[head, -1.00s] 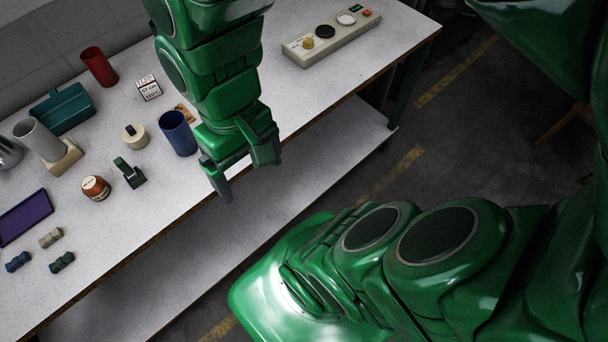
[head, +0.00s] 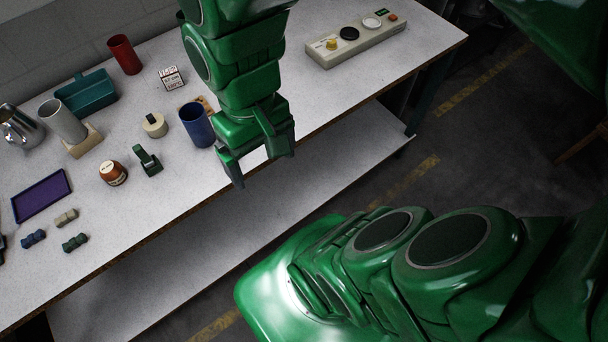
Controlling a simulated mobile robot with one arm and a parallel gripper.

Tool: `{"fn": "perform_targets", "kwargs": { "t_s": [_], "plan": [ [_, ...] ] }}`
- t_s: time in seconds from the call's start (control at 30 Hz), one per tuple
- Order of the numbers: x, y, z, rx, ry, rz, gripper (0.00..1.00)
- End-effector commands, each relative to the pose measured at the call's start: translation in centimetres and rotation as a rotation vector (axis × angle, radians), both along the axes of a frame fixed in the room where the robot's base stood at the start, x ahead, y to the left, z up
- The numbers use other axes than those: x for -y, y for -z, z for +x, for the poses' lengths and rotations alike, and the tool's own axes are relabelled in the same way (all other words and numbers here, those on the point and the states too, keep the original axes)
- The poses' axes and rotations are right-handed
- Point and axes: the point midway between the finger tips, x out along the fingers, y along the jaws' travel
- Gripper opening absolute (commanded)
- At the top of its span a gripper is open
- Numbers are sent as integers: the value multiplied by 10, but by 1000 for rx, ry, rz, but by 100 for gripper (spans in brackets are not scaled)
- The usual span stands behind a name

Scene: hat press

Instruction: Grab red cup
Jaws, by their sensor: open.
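The red cup (head: 125,55) stands upright at the back of the white table, near the wall, in the upper left of the head view. My gripper (head: 262,170) is open and empty, with its fingers pointing down near the table's front edge. It is to the right of the red cup and nearer the front, well apart from it. A blue cup (head: 197,125) stands just left of my gripper, between it and the red cup.
A small printed sign (head: 171,78), a round cream item (head: 154,125), a brown jar (head: 113,173) and a purple tray (head: 41,196) are also on the table (head: 200,220). A button panel (head: 356,42) lies right.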

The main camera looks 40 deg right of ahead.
Motion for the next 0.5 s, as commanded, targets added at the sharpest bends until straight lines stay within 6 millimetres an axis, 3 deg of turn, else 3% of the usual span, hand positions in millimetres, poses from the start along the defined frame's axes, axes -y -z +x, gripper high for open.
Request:
{"fn": "perform_targets", "kwargs": {
  "t_s": [0.03, 0.17, 0.5],
  "plan": [
    [26, -1, 12, 27, 51, -85, 91],
    [34, -1, 58, 115, 50, -108, 91],
    [48, 4, 195, 369, 27, -149, 91]
  ]
}}
